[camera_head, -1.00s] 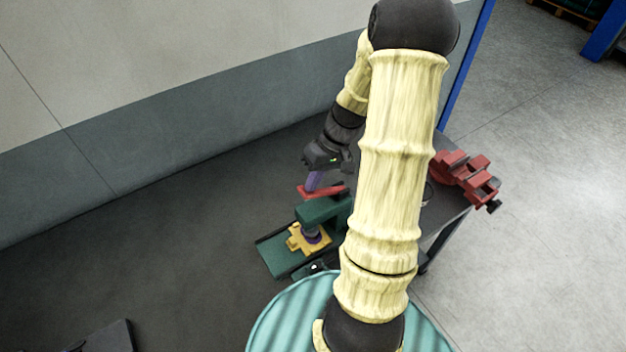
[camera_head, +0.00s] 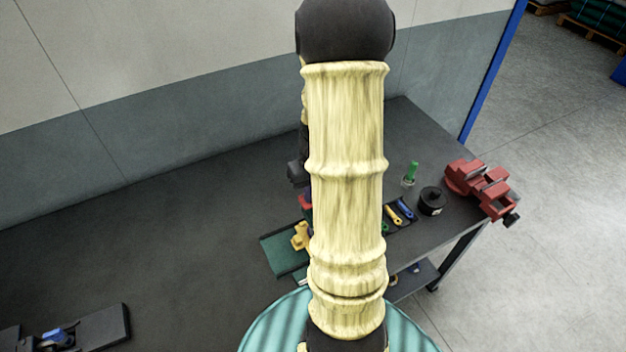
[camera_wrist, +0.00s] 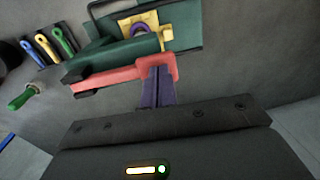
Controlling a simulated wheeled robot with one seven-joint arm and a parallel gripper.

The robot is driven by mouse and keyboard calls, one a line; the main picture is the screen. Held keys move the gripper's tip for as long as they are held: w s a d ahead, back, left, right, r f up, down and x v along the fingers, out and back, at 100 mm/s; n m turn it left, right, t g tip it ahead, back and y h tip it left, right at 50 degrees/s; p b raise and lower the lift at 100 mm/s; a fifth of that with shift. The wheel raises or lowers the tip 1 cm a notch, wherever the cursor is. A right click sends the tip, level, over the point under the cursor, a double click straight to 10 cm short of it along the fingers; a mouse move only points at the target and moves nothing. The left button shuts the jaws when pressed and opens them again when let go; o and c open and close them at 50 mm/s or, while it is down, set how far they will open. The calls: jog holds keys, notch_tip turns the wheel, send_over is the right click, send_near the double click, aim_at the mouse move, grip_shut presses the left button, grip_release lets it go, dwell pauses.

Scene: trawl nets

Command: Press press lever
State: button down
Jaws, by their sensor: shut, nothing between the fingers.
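The press in the wrist view has a green body (camera_wrist: 150,47) and a red lever (camera_wrist: 105,79) with a dark block at its left end. My gripper (camera_wrist: 157,72) has its purple fingers together with nothing between them. The fingertips overlap the right end of the red lever; I cannot tell whether they touch it. A yellow piece (camera_wrist: 140,24) sits on the press's green base. In the head view my arm hides most of the press, leaving part of its green base (camera_head: 279,257), the yellow piece (camera_head: 300,238) and a bit of red lever (camera_head: 305,203). My fingers are hidden there.
A tray of coloured-handled tools (camera_head: 400,213), a black round container (camera_head: 432,201), a green-handled tool (camera_head: 411,172) and a red vise (camera_head: 480,188) stand at the right of the dark bench. A black device (camera_head: 90,332) lies front left. The bench between is clear.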

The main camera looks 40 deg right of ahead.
jog(key=shift+a+f, duration=0.1)
jog(key=shift+f, duration=0.35)
jog(key=shift+a+f+b, duration=0.1)
jog(key=shift+b, duration=0.2)
jog(key=shift+s+a+f, duration=0.15)
jog(key=shift+s+f, duration=0.05)
jog(key=shift+s, duration=0.05)
jog(key=shift+r, duration=0.15)
notch_tip(320, 180, up, 5)
jog(key=p, duration=0.3)
jog(key=shift+w+p, duration=0.15)
jog(key=shift+p, duration=0.2)
jog(key=shift+w+d+r+b, duration=0.15)
jog(key=shift+d+b, duration=0.1)
jog(key=shift+b, duration=0.2)
notch_tip(320, 180, up, 9)
jog(key=b, duration=0.1)
jog(key=shift+d+b, duration=0.15)
jog(key=shift+b, duration=0.25)
